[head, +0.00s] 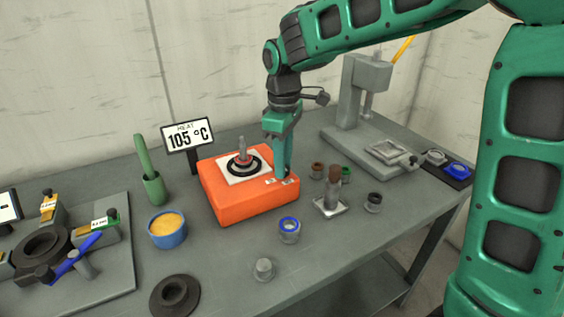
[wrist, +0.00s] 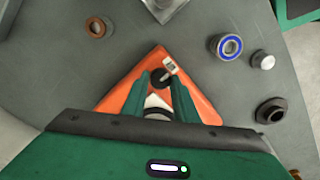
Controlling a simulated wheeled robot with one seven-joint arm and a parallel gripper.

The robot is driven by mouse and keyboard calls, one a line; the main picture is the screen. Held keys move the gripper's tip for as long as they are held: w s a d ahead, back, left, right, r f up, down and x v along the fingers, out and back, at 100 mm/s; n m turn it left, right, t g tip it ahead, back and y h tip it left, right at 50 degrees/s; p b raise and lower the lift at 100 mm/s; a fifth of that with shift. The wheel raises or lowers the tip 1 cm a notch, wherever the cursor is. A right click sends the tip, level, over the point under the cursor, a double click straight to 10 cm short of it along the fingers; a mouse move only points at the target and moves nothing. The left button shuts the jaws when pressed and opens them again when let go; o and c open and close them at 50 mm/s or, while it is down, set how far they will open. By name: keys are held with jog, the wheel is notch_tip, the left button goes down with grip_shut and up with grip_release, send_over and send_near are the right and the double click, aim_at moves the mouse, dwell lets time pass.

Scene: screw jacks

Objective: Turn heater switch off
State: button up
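The orange heater box (head: 250,205) stands on the grey bench, with a white top plate bearing a dark ring and a small upright part. Small pale switch labels (head: 270,181) lie along its front right top edge. A display sign (head: 188,138) behind it reads HEAT 105 °C. My gripper (head: 282,172) points down over the front right part of the heater top, close to the labels. In the wrist view, its two fingers (wrist: 160,88) are apart over the orange heater (wrist: 112,101), with a dark round part and a white label (wrist: 171,66) near their tips. Contact is unclear.
A grey press (head: 362,110) is behind right.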

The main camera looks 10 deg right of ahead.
jog(key=o, duration=0.4)
jog(key=shift+d, duration=0.1)
jog(key=shift+c, duration=0.2)
jog(key=shift+r, duration=0.15)
notch_tip(320, 180, up, 11)
jog(key=shift+f, duration=0.2)
jog(key=shift+w, duration=0.1)
jog(key=s+d+f+m, duration=0.2)
jog(key=s+d+m, duration=0.25)
jog(key=d, duration=0.55)
jog(key=s+d+f+m, duration=0.2)
jog(key=s+d+m, duration=0.3)
jog(key=d, duration=0.4)
jog(key=s+d+f+m, duration=0.4)
jog(key=s+d, duration=0.1)
jog(key=s, duration=0.5)
jog(key=s+d+f+m, duration=0.4)
jog(key=s+f, duration=0.1)
jog(key=s, duration=0.4)
jog(key=shift+s+d+f, duration=0.2)
jog(key=shift+s+d, duration=0.15)
jog(key=shift+s, duration=0.05)
